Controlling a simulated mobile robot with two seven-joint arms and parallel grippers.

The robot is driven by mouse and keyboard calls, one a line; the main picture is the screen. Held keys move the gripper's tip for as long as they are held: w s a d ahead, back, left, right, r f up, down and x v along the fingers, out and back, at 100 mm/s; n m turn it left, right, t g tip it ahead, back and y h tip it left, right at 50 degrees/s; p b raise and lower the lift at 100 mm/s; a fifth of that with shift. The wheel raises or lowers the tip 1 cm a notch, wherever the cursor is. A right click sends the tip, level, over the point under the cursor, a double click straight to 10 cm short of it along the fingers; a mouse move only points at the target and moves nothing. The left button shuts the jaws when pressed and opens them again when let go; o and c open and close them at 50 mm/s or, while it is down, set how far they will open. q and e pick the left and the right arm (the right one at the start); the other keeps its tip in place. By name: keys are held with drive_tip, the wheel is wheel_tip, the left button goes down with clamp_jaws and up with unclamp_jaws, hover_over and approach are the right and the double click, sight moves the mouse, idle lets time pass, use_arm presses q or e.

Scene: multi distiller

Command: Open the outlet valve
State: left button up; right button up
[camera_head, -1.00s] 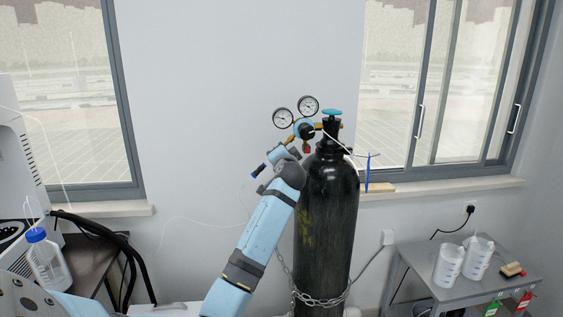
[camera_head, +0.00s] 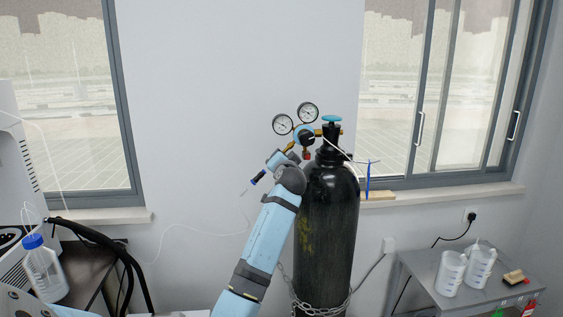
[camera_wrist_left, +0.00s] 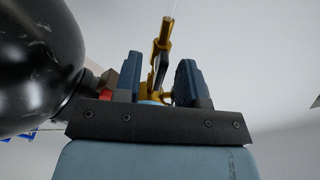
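A gas regulator (camera_head: 303,133) with two round gauges sits on the neck of a black gas cylinder (camera_head: 326,230). A light-blue handwheel (camera_head: 331,119) tops the cylinder. In the left wrist view, a brass outlet fitting (camera_wrist_left: 166,25) with a thin black lever (camera_wrist_left: 161,70), apparently the outlet valve, shows between my left gripper's fingers (camera_wrist_left: 158,75). The two dark-blue fingers are apart, with gaps visible on both sides of the lever. In the head view my left gripper (camera_head: 277,160) is just below and left of the regulator; its fingertips are hard to make out. My right gripper is not in view.
The cylinder stands right beside my left gripper, with a chain (camera_head: 320,308) around it. A grey side table (camera_head: 415,268) with two white containers is at the right. A blue-capped bottle (camera_head: 42,268) and black hoses (camera_head: 105,240) are at the left.

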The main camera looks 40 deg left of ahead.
use_arm(q)
drive_tip(key=b+v, duration=0.1)
drive_tip(key=v, duration=1.3)
drive_tip(key=shift+w, duration=0.1)
drive_tip(key=s+d+f+m+t+h+p, duration=0.1)
drive_tip(key=s+d+f+m+h+p, duration=0.3)
drive_tip(key=d+f, duration=0.6)
drive_tip(key=s+d+f+m+t+h+p, duration=0.1)
drive_tip(key=s+d+f+m+h+p, duration=0.15)
drive_tip(key=d+f+h, duration=0.8)
drive_tip(key=s+d+f+n+g+h+p, duration=0.1)
drive_tip(key=s+d+f+p, duration=0.1)
drive_tip(key=s+d+f, duration=0.2)
drive_tip(key=s+d+f+n+g+h+p, duration=0.1)
drive_tip(key=s+d+f, duration=0.3)
drive_tip(key=s+f, duration=0.7)
drive_tip(key=s+p, duration=0.1)
drive_tip(key=s, duration=0.5)
drive_tip(key=shift+s+d+h+p, duration=0.3)
drive_tip(key=shift+d+h+p, duration=0.05)
drive_tip(key=shift+p, duration=0.05)
